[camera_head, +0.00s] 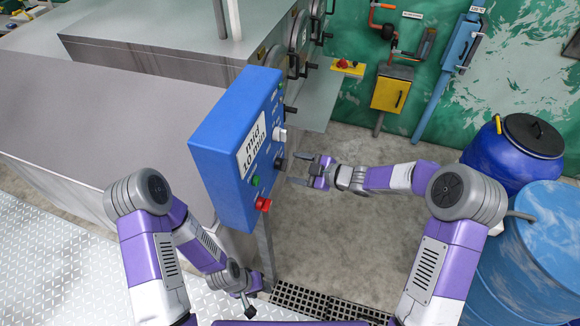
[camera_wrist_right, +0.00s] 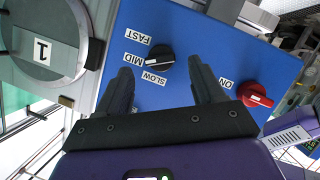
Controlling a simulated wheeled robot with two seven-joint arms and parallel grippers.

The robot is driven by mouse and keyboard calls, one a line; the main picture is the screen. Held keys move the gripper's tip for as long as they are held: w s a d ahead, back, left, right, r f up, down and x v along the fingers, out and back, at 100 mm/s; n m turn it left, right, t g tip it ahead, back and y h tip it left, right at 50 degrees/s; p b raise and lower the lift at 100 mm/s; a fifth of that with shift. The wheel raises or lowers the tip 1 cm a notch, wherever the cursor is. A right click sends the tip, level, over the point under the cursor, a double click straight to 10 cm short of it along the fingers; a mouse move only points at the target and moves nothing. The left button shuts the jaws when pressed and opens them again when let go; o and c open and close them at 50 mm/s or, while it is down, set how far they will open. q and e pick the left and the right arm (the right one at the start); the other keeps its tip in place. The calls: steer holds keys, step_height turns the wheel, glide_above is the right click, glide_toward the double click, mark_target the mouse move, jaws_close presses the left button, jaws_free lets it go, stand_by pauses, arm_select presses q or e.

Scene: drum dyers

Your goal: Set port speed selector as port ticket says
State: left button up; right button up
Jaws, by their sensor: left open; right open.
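The port ticket (camera_head: 252,145), a white label on the side of the blue control box (camera_head: 222,160), reads "mid 10 min". In the right wrist view the speed selector (camera_wrist_right: 160,57) is a round black knob on the blue panel, with FAST, MID and SLOW labels to its left. My left gripper (camera_head: 248,302) is low by the box's post, open.
A red knob (camera_wrist_right: 255,95) marked ON sits right of the selector. Green (camera_head: 255,181) and red (camera_head: 263,204) buttons are on the box front. A steel tank (camera_head: 100,110) stands left; blue drums (camera_head: 530,250) stand right. The floor between is clear.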

steer(key=v, duration=0.4)
stand_by(0.4)
steer(key=s+d+f+m+h+b, duration=0.15)
steer(key=s+f+m+b, duration=0.35)
steer(key=f, duration=0.7)
steer(key=s+f+m+h+b, duration=0.2)
steer(key=f+m+h+b, duration=0.15)
steer(key=f+m, duration=0.6)
steer(key=s+d+f+m+g+h+b, duration=0.2)
steer(key=s+f+m+g+b, duration=0.4)
steer(key=s+f, duration=1.3)
steer(key=shift+s+d+f+m+g+h+b, duration=0.3)
steer(key=shift+s+m+g+h+b, duration=0.15)
steer(key=shift+s, duration=0.2)
steer(key=shift+c, duration=0.5)
